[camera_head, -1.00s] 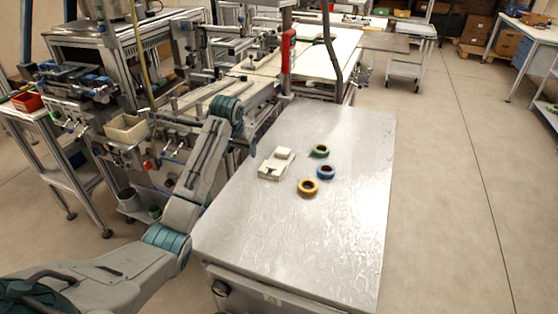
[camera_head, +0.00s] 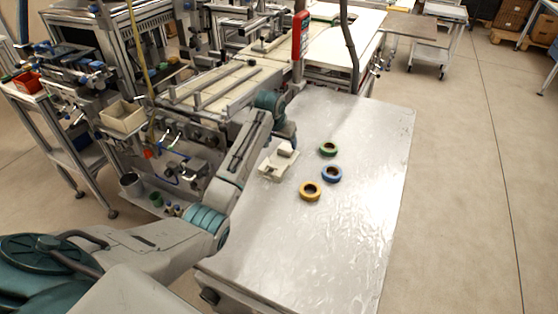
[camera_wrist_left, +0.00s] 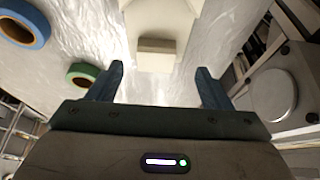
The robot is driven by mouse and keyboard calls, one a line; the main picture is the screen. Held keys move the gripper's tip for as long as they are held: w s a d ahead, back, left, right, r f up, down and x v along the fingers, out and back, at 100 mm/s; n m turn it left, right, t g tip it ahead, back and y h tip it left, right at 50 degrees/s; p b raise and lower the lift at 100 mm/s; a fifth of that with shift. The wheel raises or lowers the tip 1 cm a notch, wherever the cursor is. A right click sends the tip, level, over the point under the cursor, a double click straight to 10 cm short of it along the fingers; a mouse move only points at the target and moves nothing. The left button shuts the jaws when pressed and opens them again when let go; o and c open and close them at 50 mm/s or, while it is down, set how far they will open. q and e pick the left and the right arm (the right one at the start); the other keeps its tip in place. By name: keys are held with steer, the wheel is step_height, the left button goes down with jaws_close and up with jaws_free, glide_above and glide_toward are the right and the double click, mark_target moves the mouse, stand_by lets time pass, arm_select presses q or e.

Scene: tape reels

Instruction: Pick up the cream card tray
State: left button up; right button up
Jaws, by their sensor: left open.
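The cream card tray (camera_head: 271,171) lies on the metal table, left of the tape reels, with a small pale block (camera_head: 285,149) at its far end. In the left wrist view the tray (camera_wrist_left: 163,22) is at the top centre, and the block (camera_wrist_left: 156,46) points toward my gripper. My left gripper (camera_wrist_left: 160,71) is open, with nothing between its fingers. The tray's near end lies just beyond the fingertips, roughly centred between them. In the head view the left gripper (camera_head: 287,137) is at the tray's far side, partly hidden by my arm.
A green reel (camera_head: 328,149), a blue reel (camera_head: 332,174) and a yellow reel (camera_head: 310,191) lie right of the tray. The metal table (camera_head: 310,250) is clear toward its front and right. Machinery with a red post (camera_head: 299,36) stands behind and left.

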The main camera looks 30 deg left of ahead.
mark_target(286, 148)
arm_select(q)
steer(key=x, duration=0.2)
steer(key=p+x, duration=0.1)
steer(key=x, duration=0.1)
steer(key=shift+w+d+r, duration=0.1)
steer(key=shift+w+d, duration=0.15)
steer(key=shift+w, duration=0.05)
steer(key=shift+p+x, duration=0.3)
steer(key=shift+x, duration=0.45)
steer(key=shift+c, duration=0.4)
steer(key=c, duration=1.1)
